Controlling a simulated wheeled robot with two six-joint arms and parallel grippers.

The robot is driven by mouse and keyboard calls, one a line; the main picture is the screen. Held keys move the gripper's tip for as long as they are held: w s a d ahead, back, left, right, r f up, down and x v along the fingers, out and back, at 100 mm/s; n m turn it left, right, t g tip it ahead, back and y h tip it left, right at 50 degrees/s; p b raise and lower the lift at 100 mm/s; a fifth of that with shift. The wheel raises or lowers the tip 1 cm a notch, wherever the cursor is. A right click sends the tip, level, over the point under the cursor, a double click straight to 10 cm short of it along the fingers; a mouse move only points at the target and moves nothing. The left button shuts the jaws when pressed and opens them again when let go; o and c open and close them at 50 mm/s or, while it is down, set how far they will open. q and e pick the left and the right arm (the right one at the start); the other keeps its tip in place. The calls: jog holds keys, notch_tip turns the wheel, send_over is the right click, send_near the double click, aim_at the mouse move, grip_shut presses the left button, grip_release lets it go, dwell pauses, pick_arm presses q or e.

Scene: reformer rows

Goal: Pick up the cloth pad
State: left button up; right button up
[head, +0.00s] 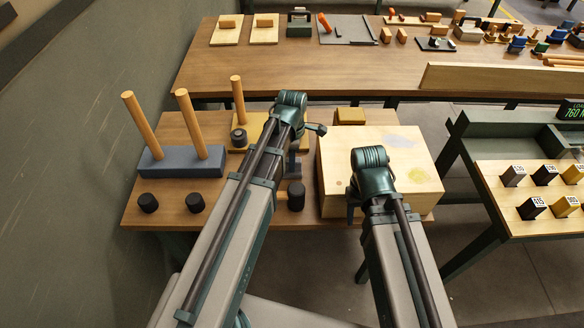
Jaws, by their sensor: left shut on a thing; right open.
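I cannot pick out the cloth pad with certainty. A small tan-yellow block-like thing (350,115) lies at the back of the near table, behind the pale wooden box (335,165); I cannot tell if it is cloth. My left gripper (294,165) points down over the near table, between the yellow board and the box. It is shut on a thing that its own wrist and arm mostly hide. My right gripper (353,208) is open at the box's front left, mostly hidden behind its wrist, with nothing visible in it.
The near table (245,215) bears a blue-grey base (182,163) with two upright wooden pegs, a yellow board with another peg (238,100), and several black cylinders (148,203). A long bench (300,75) with small parts stands behind. A rack (510,200) of labelled blocks stands right.

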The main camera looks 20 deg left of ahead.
pick_arm(q)
grip_shut()
jog(key=shift+r, duration=0.1)
notch_tip(320, 180, up, 10)
jog(key=p, duration=1)
jog(key=shift+o, duration=0.8)
grip_release()
grip_shut()
